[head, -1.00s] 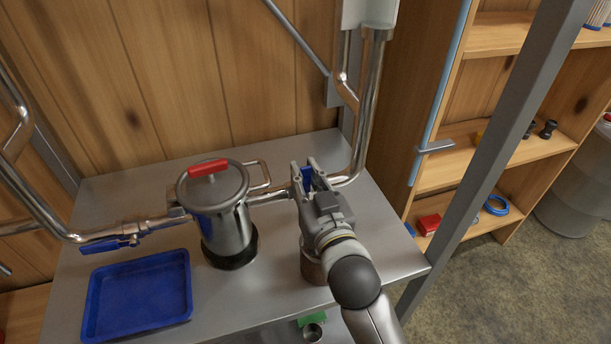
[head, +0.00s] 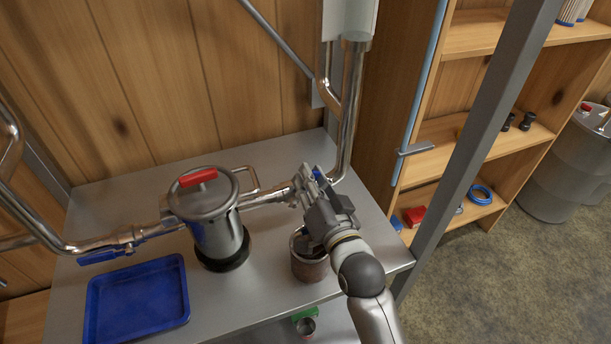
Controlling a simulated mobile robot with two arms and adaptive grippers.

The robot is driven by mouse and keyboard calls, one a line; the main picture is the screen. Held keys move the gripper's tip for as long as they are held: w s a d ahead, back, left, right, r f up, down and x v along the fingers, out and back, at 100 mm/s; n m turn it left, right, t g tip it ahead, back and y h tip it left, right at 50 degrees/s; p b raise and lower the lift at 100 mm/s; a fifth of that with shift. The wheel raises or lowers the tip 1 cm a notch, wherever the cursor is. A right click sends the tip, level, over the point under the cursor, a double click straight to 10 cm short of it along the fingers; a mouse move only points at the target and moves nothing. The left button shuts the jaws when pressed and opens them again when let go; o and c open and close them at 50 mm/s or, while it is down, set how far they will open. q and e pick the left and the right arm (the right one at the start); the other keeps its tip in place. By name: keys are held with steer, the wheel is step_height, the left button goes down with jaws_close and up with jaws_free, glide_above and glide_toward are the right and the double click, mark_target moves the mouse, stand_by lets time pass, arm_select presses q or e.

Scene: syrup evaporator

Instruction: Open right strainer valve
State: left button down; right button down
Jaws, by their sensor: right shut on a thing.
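The steel strainer pot (head: 217,232) with a red-handled lid (head: 198,177) stands on the metal table, with pipes joining it on both sides. The right strainer valve sits on the pipe right of the pot; its blue handle (head: 317,173) shows only partly between my fingers. My right gripper (head: 308,181) is shut on that handle, and its fingers hide most of the valve. The left valve's blue handle (head: 98,256) lies along the left pipe. My left gripper is not in view.
A blue tray (head: 138,301) lies at the table's front left. A brown-sided can (head: 309,266) stands just below my right gripper. A grey post (head: 470,150) rises right of the table, before wooden shelves (head: 443,133).

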steer(key=shift+d+f+m, duration=0.1)
steer(key=shift+f+m, duration=0.1)
steer(key=shift+m, duration=0.1)
steer(key=c, duration=1.3)
jaws_free()
steer(key=v, duration=1.2)
steer(key=shift+r, duration=0.1)
